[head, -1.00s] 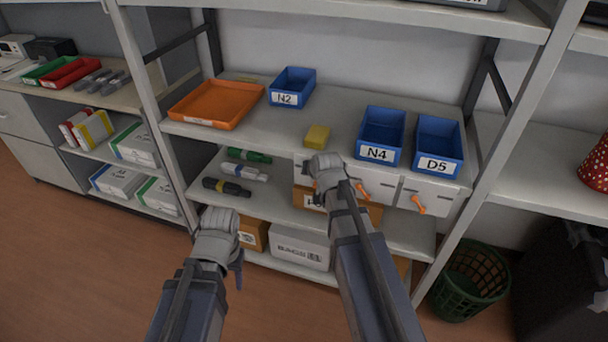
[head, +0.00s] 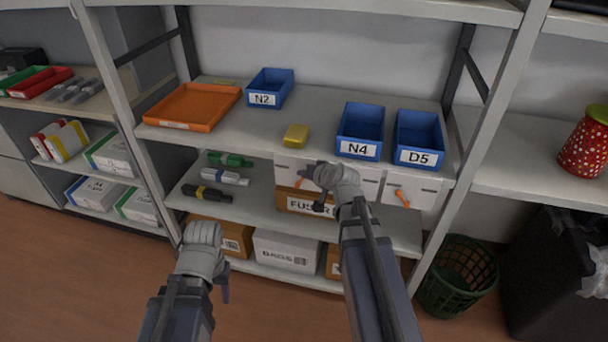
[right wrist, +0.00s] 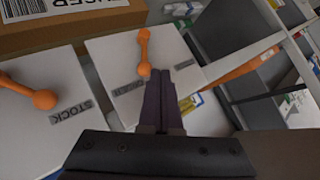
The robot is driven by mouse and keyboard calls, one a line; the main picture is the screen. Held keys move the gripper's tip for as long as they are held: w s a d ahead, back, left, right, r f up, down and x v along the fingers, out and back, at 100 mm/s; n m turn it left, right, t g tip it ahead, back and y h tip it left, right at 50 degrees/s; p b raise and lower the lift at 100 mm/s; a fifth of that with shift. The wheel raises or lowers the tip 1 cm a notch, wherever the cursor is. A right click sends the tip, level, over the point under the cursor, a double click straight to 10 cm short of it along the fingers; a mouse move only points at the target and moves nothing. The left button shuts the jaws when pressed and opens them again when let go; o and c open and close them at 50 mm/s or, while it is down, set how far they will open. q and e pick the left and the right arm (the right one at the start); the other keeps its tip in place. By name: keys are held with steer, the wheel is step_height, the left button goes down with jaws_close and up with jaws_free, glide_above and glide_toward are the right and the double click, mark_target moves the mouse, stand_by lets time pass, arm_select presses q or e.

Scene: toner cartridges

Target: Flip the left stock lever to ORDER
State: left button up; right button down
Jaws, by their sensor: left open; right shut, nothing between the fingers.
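The left stock lever (head: 303,183) is orange and sits on the left white panel under the shelf front, partly hidden by my right gripper. In the right wrist view the lever (right wrist: 143,52) stands on its panel, its lower knob beside the fingertips; touching or just apart, I cannot tell. A small label (right wrist: 128,87) near that knob seems to read ORDER. My right gripper (head: 312,172) is shut and empty; its dark fingers (right wrist: 160,80) lie together. My left gripper (head: 225,288) is open and empty, low in front of the shelves, apart from the levers.
A neighbouring lever (right wrist: 25,88) has a STOCK label beside it; another lever (head: 402,197) is under bin D5 (head: 418,158). The FUSER box (head: 300,203) stands below the panels. A yellow block (head: 296,135) and bin N4 (head: 358,148) are on the shelf above.

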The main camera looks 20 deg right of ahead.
arm_select(q)
steer(key=shift+r+p, duration=0.45)
steer(key=shift+r, duration=0.15)
arm_select(e)
steer(key=shift+r, duration=0.65)
